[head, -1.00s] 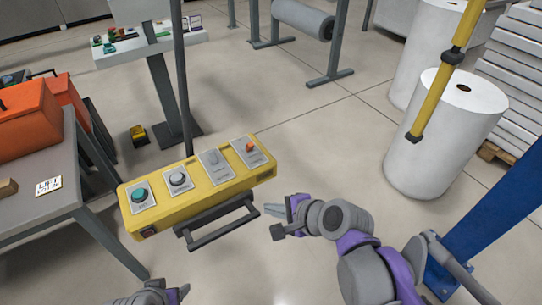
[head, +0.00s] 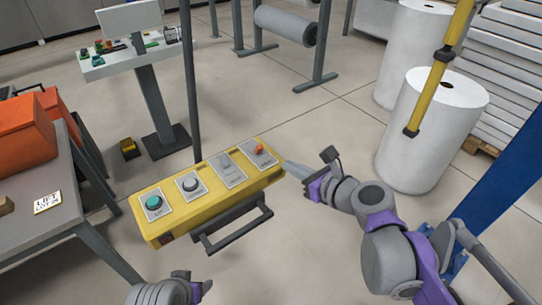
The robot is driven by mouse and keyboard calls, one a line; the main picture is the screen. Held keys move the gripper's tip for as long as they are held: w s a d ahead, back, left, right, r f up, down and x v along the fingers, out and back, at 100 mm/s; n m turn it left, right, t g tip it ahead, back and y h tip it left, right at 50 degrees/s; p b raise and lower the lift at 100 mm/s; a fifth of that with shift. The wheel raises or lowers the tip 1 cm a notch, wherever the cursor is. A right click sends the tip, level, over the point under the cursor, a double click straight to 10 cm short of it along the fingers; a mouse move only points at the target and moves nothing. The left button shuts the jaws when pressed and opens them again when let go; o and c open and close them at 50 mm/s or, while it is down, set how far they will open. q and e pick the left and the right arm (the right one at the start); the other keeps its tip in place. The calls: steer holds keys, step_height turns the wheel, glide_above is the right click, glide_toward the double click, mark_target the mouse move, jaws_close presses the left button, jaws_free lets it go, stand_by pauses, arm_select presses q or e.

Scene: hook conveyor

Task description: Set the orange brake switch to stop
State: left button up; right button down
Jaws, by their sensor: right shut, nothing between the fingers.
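The yellow control box (head: 205,218) hangs from a dark pole, with several labelled controls in a row on its top face. The orange brake switch (head: 259,149) is the control at the far right end. It is small here, and I cannot tell which setting it points to. My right gripper (head: 290,166) is shut and empty, just right of the box's right end, with its fingertips close to the switch. I cannot tell if they touch the box. My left gripper (head: 203,288) shows only partly at the bottom edge, below the box, and its fingers are unclear.
A grey bar handle (head: 235,232) runs along the box's front side. A grey table (head: 40,225) with orange bins (head: 25,135) stands at the left. White rolls (head: 425,140) and a hanging yellow bar (head: 437,75) are at the right.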

mark_target(261, 151)
steer(key=shift+w, duration=0.1)
arm_select(q)
steer(key=shift+f, duration=0.1)
arm_select(e)
steer(key=x, duration=1)
steer(key=shift+f, duration=0.1)
arm_select(q)
steer(key=shift+a, duration=0.15)
arm_select(e)
steer(key=shift+d, duration=0.15)
